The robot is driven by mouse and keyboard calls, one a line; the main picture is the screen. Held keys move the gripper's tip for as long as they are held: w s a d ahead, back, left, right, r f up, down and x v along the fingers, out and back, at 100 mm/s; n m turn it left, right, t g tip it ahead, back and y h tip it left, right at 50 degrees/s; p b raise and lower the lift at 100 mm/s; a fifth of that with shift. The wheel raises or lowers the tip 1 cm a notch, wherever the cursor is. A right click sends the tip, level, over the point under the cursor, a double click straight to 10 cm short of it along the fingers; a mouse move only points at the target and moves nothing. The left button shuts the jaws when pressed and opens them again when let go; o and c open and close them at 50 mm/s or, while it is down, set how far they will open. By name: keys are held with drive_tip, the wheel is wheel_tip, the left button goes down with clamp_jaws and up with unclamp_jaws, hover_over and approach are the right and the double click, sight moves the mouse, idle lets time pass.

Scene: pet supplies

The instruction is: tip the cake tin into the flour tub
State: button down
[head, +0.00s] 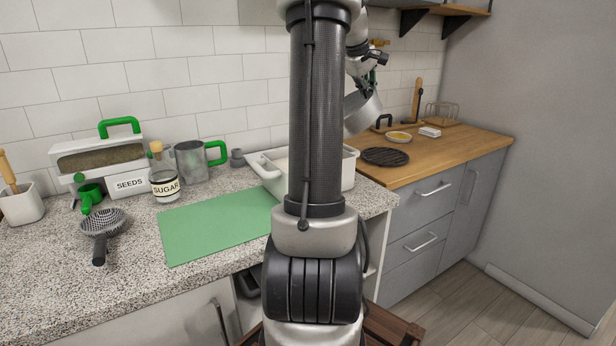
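The cake tin (362,109) is a grey metal vessel held in the air above the right end of the flour tub. It is tilted, and my arm column hides its left part. My gripper (375,70) is just above the tin, small in view, and appears closed on a green part at the tin's upper side. The flour tub (348,172) is a white, open, rectangular tub with a handle at its left end. It stands on the speckled counter by the wall, with pale contents showing. My column hides its middle. Whether anything is leaving the tin cannot be seen.
A metal jug with a green handle (191,163), a sugar jar (163,180) and a seeds box (98,158) stand left of the tub. A green mat (215,228) lies in front. A black trivet (386,156) and yellow-filled dish (398,137) are on the wooden counter.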

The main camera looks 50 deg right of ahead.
idle(0.4)
drive_tip(key=shift+s+d+r+t+y, duration=0.15)
drive_tip(key=shift+r+t+y, duration=0.45)
drive_tip(key=shift+y, duration=0.1)
drive_tip(key=shift+r+m+t+y, duration=0.4)
drive_tip(key=shift+r+t+y, duration=0.3)
drive_tip(key=shift+t+y, duration=0.15)
drive_tip(key=shift+r+t+y, duration=0.55)
drive_tip(key=shift+t+y, duration=0.1)
drive_tip(key=shift+t, duration=0.1)
drive_tip(key=shift+r+y, duration=0.15)
drive_tip(key=shift+y, duration=0.15)
